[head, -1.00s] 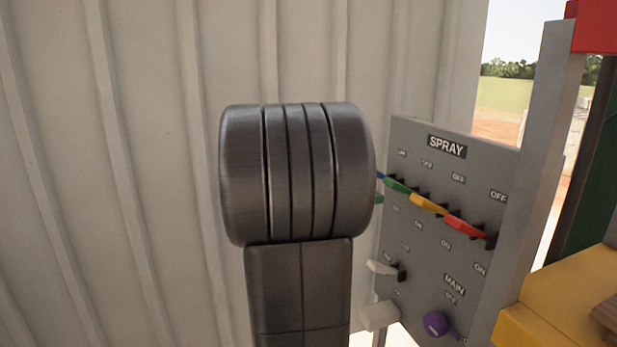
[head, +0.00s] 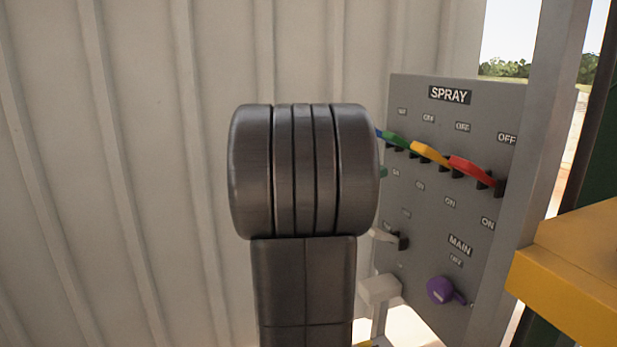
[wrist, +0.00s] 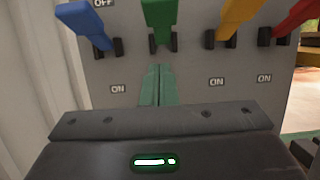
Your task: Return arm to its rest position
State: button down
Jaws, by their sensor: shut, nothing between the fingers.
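My gripper (wrist: 158,85) shows in the wrist view as two green fingers pressed together, with nothing between them. They stand in front of the grey panel, between two ON labels and below the green lever (wrist: 158,20). Whether they touch the panel is unclear. In the head view my dark arm hides nearly all of the gripper; a bit of green shows at its right edge. The wrist view also shows a blue lever (wrist: 85,22), a yellow lever (wrist: 236,20) and a red lever (wrist: 296,20), all leaning up toward the OFF side.
The grey SPRAY panel (head: 425,230) stands right of my arm, with a purple MAIN knob (head: 441,290) low on it and a white lever (head: 383,237) at its left. A ribbed pale wall (head: 120,150) fills the left. A yellow block (head: 570,265) juts in at right.

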jog(key=f+b, duration=0.1)
jog(key=f+h+b, duration=0.1)
jog(key=shift+w+d+t+h+b, duration=0.1)
jog(key=shift+d+t+h+b, duration=0.2)
jog(key=shift+d+b, duration=0.1)
jog(key=shift+r, duration=0.25)
